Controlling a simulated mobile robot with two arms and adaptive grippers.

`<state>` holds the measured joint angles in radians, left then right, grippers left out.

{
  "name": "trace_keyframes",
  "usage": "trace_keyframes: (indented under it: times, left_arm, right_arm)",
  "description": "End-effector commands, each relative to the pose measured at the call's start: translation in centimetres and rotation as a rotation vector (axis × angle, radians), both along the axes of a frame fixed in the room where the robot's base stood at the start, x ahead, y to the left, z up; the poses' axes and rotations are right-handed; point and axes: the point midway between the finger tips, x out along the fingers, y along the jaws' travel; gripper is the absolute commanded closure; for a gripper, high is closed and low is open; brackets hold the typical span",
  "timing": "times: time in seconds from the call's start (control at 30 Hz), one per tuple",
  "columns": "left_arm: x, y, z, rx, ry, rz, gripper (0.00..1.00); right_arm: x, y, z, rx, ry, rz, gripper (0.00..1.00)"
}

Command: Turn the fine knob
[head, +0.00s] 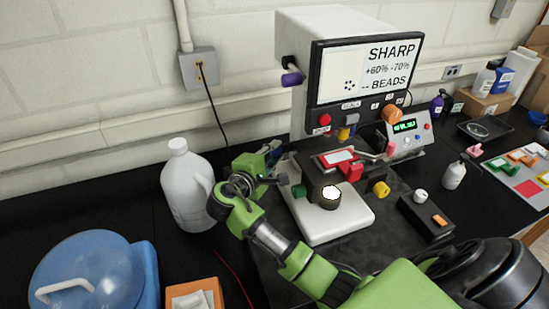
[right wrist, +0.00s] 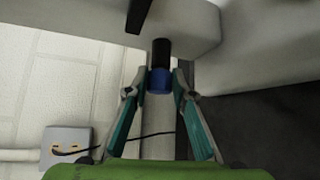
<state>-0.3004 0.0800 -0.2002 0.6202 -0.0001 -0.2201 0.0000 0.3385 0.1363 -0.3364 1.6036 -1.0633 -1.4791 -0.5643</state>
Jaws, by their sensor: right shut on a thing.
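The microscope's blue fine knob (right wrist: 160,80) sits at the end of a wider-looking black knob or shaft (right wrist: 160,52) on the white body (right wrist: 185,22) in the right wrist view. My right gripper (right wrist: 160,86) is shut on the blue knob, one teal finger on each side. In the head view my right gripper (head: 276,165) is at the left side of the microscope, beside its white base (head: 340,230); the knob is mostly hidden there. The screen (head: 392,62) above reads SHARP, +60% -70% and BEADS. My left gripper is not in view.
A white jug (head: 186,190) stands close left of my right gripper. A red stage (head: 338,158) and a dark round part with a bright top (head: 330,195) are on the microscope. A control box (head: 405,133) stands right. A blue-lidded container (head: 95,275) is front left.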

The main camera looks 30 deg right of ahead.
Motion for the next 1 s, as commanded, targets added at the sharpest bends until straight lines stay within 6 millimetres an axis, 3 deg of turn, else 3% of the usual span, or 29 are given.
trace_keyframes:
  times: [0.6,0.63,0.67,1.0]
  left_arm:
    - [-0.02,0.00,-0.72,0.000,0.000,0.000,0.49]
    - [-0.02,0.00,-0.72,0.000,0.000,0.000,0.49]
    - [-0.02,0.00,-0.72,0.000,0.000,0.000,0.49]
    - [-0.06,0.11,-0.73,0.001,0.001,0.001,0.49]
  right_arm:
    - [-0.08,0.00,-0.20,-0.008,-0.037,-0.001,0.98]
    - [-0.08,0.00,-0.20,-0.008,-0.037,-0.001,0.69]
    - [-0.08,0.00,-0.20,-0.008,-0.037,-0.001,0.61]
    - [-0.07,0.05,-0.10,-0.009,-0.039,-0.001,0.60]
